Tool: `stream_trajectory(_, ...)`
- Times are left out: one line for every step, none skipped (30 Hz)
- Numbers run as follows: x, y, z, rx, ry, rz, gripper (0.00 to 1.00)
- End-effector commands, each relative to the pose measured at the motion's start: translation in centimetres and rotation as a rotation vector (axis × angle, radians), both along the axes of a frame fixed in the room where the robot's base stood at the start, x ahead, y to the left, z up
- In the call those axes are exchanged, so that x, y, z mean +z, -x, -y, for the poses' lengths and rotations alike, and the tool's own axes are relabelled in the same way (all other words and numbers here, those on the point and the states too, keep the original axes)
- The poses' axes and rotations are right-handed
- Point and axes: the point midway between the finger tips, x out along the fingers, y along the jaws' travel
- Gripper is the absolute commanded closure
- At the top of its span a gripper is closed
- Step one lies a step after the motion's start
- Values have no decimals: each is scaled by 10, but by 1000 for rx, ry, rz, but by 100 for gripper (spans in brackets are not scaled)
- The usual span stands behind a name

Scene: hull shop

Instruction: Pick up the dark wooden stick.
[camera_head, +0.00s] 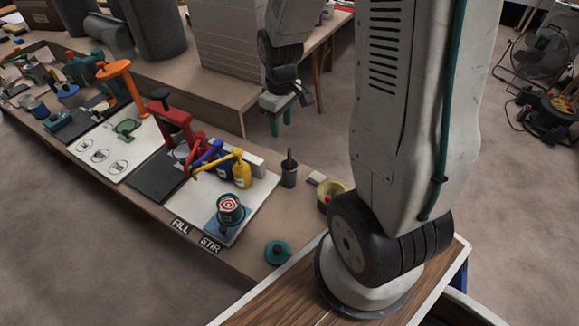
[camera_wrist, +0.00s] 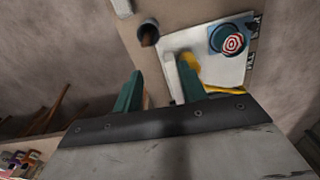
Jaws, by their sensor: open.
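The dark wooden stick (camera_head: 289,155) stands upright in a dark grey cup (camera_head: 289,175) near the right end of the long bench. In the wrist view the stick (camera_wrist: 149,38) shows end-on in the cup's mouth, ahead of the jaws. My gripper (camera_head: 281,122) hangs above and behind the cup, with its two green fingers pointing down. It also shows in the wrist view (camera_wrist: 160,75), where the fingers are apart with nothing between them. The gripper does not touch the stick or the cup.
Yellow (camera_head: 241,169) and blue pump bottles stand left of the cup, on a white board. A bowl (camera_head: 337,190) is right of it. A round tin with a red-and-white target (camera_head: 230,208) and a teal lid (camera_head: 278,252) are nearer. A grey block stack (camera_head: 229,40) stands behind.

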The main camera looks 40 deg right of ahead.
Motion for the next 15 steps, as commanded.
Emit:
stream_trajectory(-19, -3, 9, 10, -3, -13, 58)
stream_trajectory(-28, -5, 13, 17, -5, -15, 58)
stream_trajectory(-39, -7, 17, 29, -5, -17, 58)
stream_trajectory(-46, -8, 20, 35, -5, -19, 58)
stream_trajectory(-52, -9, 23, 42, -5, -19, 58)
stream_trajectory(-59, -10, 26, 47, -6, -20, 58)
stream_trajectory(-63, -10, 28, 52, -6, -20, 58)
stream_trajectory(-67, -11, 30, 56, -7, -20, 58)
stream_trajectory(-71, -11, 31, 60, -6, -21, 58)
stream_trajectory(-74, -11, 32, 61, -6, -21, 58)
stream_trajectory(-77, -11, 32, 63, -7, -22, 58)
stream_trajectory(-82, -11, 32, 63, -7, -23, 58)
stream_trajectory(-85, -11, 32, 64, -7, -23, 58)
stream_trajectory(-89, -11, 32, 64, -7, -23, 58)
stream_trajectory(-93, -11, 32, 64, -7, -23, 58)
